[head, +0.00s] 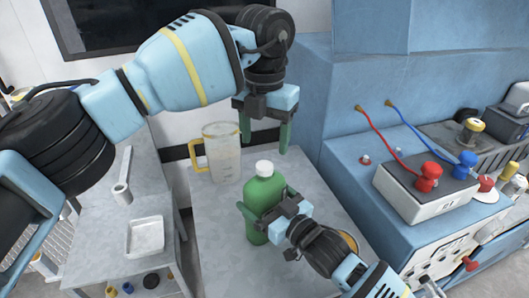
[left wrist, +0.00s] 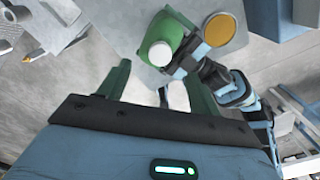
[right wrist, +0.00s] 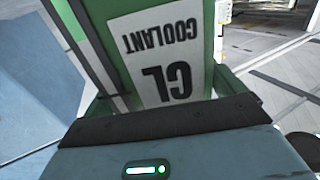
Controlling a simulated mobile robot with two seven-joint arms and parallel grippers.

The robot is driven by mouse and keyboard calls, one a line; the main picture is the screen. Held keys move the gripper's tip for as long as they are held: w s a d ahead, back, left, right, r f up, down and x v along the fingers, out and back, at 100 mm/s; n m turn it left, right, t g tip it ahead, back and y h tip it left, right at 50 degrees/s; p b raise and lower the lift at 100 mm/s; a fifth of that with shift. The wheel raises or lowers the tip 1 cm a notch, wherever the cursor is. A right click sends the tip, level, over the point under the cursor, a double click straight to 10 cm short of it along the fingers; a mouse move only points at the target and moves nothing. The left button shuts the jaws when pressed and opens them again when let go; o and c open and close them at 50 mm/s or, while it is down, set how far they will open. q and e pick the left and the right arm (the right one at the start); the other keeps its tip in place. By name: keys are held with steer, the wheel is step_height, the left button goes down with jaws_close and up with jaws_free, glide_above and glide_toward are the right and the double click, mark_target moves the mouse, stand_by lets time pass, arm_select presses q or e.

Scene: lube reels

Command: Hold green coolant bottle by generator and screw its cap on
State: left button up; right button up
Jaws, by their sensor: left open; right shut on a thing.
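The green coolant bottle (head: 256,228) stands upright on the grey table, beside the blue machine. A white cap (head: 264,168) sits on its neck; I cannot tell how tight it is. My right gripper (head: 270,212) is shut around the bottle's body, and the "COOLANT" label (right wrist: 170,50) fills the right wrist view between its fingers. My left gripper (head: 264,138) is open and empty, pointing down above the bottle and apart from the cap. In the left wrist view the cap (left wrist: 158,53) lies beyond the open fingers, with green bottle (left wrist: 170,25) around it.
A clear measuring jug with a yellow handle (head: 222,158) stands behind the bottle. A round orange-topped thing (head: 349,240) is partly hidden behind my right gripper. A grey table (head: 215,245) has free room left of the bottle. A battery with red and blue clamps (head: 412,195) stands at right.

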mark_target(274, 207)
arm_select(q)
step_height(274, 207, up, 6)
steer(key=shift+f, duration=0.1)
stand_by(0.4)
arm_select(e)
steer(key=o, duration=1.5)
steer(key=shift+s+d, duration=0.1)
steer(key=shift+v, duration=3.8)
arm_select(q)
steer(key=shift+f, duration=0.1)
